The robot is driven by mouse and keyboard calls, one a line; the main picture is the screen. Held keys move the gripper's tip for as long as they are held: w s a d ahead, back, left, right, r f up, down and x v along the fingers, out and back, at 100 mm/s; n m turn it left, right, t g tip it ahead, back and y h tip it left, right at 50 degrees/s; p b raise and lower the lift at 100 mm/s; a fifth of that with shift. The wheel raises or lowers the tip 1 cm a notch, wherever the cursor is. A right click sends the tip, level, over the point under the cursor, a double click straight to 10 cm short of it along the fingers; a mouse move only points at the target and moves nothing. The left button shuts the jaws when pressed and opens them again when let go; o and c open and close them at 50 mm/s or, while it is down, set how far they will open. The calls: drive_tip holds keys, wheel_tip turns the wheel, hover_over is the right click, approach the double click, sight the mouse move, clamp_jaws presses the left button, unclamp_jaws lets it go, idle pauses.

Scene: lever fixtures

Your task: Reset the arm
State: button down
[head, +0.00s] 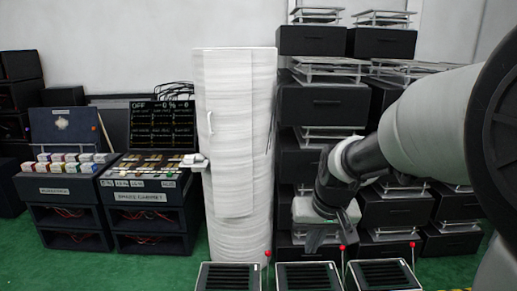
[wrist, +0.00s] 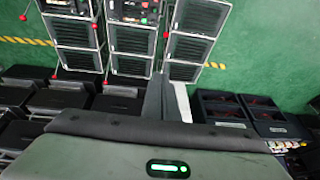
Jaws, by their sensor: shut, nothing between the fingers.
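My arm reaches in from the right of the head view and bends down. My gripper (head: 316,240) hangs at its end, fingers pointing down, above and behind the row of slotted lever fixtures. It is shut and empty. In the wrist view my gripper (wrist: 164,90) shows as a dark finger shape at the middle, touching nothing that I can make out. Three fixtures (head: 308,277) stand along the bottom edge of the head view. Red-knobbed levers (head: 341,247) stand up beside them, with a left one (head: 267,253) and a right one (head: 412,244).
A white wrapped column (head: 235,150) stands left of my gripper. Stacked black drawer units (head: 325,100) rise behind the arm. Two control desks (head: 155,190) stand at the left. Green floor (head: 110,270) is open at the lower left.

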drive_tip(key=s+d+r+t, duration=0.1)
drive_tip(key=s+r, duration=0.3)
drive_tip(key=s, duration=0.6)
drive_tip(key=s+d+r+t, duration=0.1)
drive_tip(key=s+r, duration=0.3)
drive_tip(key=s, duration=0.5)
wheel_tip(320, 180, up, 24)
drive_tip(key=p, duration=2.3)
drive_tip(key=shift+a+f+h, duration=0.25)
drive_tip(key=shift+h, duration=0.05)
